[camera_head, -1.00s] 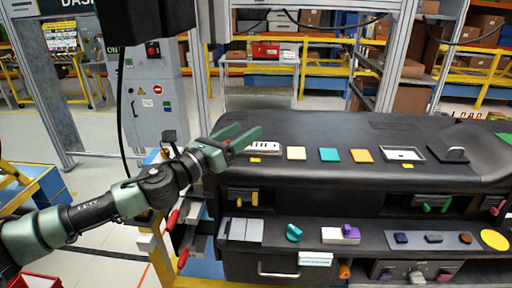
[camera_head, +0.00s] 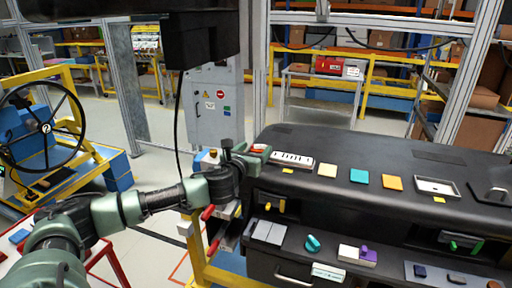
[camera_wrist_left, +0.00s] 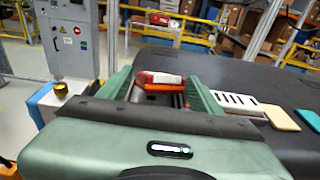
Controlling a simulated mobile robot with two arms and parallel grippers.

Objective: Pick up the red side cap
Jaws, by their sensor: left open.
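A small red piece with a whitish top, which looks like the red side cap (camera_head: 259,148), is at the left end of the black dashboard (camera_head: 400,171). In the left wrist view the cap (camera_wrist_left: 160,80) shows between the two green fingers of my left gripper (camera_head: 250,160), one finger on each side. The fingers are apart, and I cannot tell whether either touches it. My right gripper is not in view.
A white slotted panel (camera_head: 292,160) lies just right of the cap, followed by cream, teal and orange tiles (camera_head: 392,182). Red handles (camera_head: 208,212) stick out at the dashboard's left side. A yellow frame (camera_head: 197,250) stands below. A steering wheel (camera_head: 62,128) is at far left.

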